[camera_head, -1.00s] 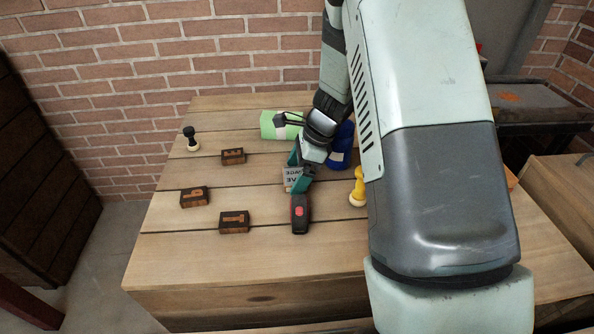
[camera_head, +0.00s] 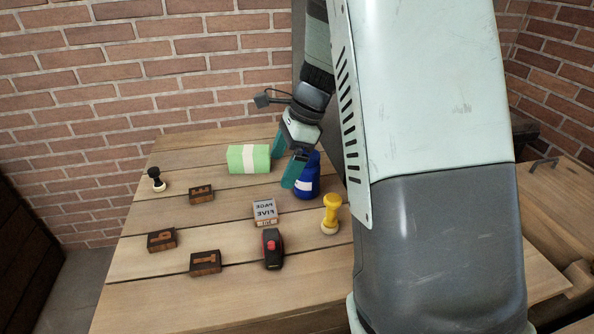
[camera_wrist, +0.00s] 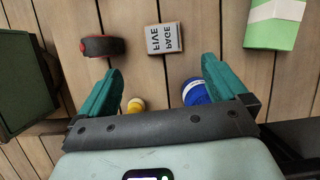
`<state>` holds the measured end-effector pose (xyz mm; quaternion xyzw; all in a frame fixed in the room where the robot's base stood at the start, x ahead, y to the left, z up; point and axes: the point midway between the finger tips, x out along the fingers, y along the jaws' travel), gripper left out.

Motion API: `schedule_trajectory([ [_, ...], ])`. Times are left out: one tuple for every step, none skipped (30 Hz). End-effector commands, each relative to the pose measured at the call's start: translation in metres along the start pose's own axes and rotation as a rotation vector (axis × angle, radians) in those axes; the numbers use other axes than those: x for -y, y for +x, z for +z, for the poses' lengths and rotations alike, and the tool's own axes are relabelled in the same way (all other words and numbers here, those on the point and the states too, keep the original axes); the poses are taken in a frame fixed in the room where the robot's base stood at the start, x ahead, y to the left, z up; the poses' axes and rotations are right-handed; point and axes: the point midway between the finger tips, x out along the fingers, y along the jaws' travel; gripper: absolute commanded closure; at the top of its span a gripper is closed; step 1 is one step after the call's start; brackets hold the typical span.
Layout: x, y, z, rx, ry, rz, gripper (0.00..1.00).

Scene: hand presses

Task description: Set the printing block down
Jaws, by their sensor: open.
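A printing block with a grey lettered face (camera_head: 265,210) and a wooden edge lies on the wooden table, letters up, behind the black and red stamp. In the wrist view the block (camera_wrist: 164,38) sits beyond the fingertips, between their lines, touching neither. My gripper (camera_head: 284,169) has teal fingers, spread apart with nothing between them. It is above the table, behind and to the right of the block, near the blue bottle. In the wrist view both fingers (camera_wrist: 158,78) are wide apart.
A yellow stamp (camera_head: 331,212), a black and red stamp (camera_head: 273,250), a black-handled stamp (camera_head: 156,178) and dark letter blocks (camera_head: 205,262) are around. The front table is clear.

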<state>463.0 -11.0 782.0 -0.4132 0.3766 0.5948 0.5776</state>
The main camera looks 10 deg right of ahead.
Motion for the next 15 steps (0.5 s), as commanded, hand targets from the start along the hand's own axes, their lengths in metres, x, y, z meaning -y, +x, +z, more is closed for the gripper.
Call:
schedule_trajectory([
  [-0.006, -0.015, 0.008, -0.007, -0.056, -0.017, 0.01],
  [-0.012, -0.024, 0.013, -0.015, -0.1, -0.025, 0.01],
  [-0.021, -0.038, 0.02, -0.029, -0.17, -0.039, 0.01],
  [-0.029, -0.049, 0.026, -0.041, -0.229, -0.049, 0.01],
  [-0.038, -0.06, 0.031, -0.056, -0.294, -0.059, 0.01],
  [-0.051, -0.074, 0.039, -0.079, -0.383, -0.072, 0.01],
  [-0.061, -0.084, 0.043, -0.097, -0.452, -0.081, 0.01],
  [-0.072, -0.093, 0.048, -0.117, -0.519, -0.09, 0.01],
  [-0.086, -0.104, 0.054, -0.146, -0.61, -0.099, 0.01],
  [-0.098, -0.112, 0.058, -0.169, -0.676, -0.106, 0.01],
  [-0.109, -0.12, 0.061, -0.194, -0.742, -0.111, 0.01],
  [-0.124, -0.129, 0.065, -0.229, -0.832, -0.116, 0.01],
  [-0.135, -0.135, 0.067, -0.258, -0.897, -0.12, 0.01],
  [-0.147, -0.14, 0.069, -0.287, -0.962, -0.122, 0.01],
  [-0.162, -0.146, 0.071, -0.328, -1.048, -0.123, 0.01],
])
